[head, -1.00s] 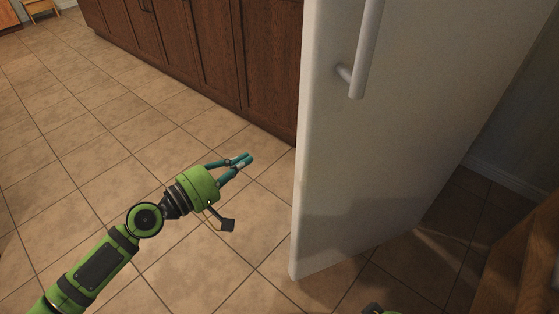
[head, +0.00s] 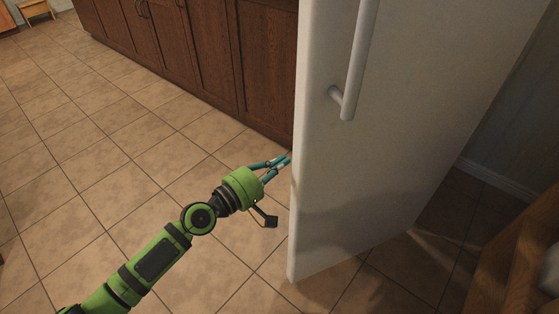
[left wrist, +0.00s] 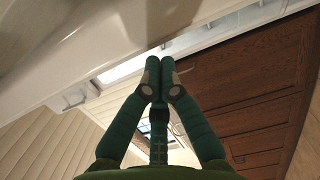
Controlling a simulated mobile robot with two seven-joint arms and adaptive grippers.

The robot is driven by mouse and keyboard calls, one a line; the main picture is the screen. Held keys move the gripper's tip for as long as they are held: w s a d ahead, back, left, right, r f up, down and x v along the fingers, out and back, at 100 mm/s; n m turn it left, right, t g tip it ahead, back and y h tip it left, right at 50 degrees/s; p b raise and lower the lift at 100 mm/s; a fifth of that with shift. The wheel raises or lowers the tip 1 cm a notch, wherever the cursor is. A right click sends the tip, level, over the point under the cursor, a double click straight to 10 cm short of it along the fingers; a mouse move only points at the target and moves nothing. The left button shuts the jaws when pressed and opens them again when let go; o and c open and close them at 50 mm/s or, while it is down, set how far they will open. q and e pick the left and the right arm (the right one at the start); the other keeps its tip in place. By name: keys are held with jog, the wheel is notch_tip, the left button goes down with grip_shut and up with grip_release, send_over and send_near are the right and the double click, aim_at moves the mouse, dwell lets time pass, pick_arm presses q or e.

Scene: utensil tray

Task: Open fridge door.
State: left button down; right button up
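The white fridge door (head: 400,150) fills the centre right of the head view, with a long vertical handle (head: 357,65) on its face. My left gripper (head: 287,160) is at the door's left edge, well below the handle. Its teal fingers (left wrist: 160,80) are together with nothing seen between them. In the left wrist view the white door (left wrist: 110,45) spans the top left. A bright white strip (left wrist: 125,70), perhaps the fridge inside, shows past the door's edge, so the door seems ajar. I cannot tell whether the fingertips touch the door. My right gripper is out of view.
Dark wooden cabinets (head: 215,60) stand behind, left of the door. Tiled floor (head: 90,150) is clear at the left. A wooden piece of furniture (head: 520,260) stands at the lower right, near a wall with a pale baseboard (head: 495,178).

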pick_arm(q)
jog(key=shift+s, duration=0.2)
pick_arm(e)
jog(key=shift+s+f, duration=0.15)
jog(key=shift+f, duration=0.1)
pick_arm(q)
jog(key=shift+d, duration=0.1)
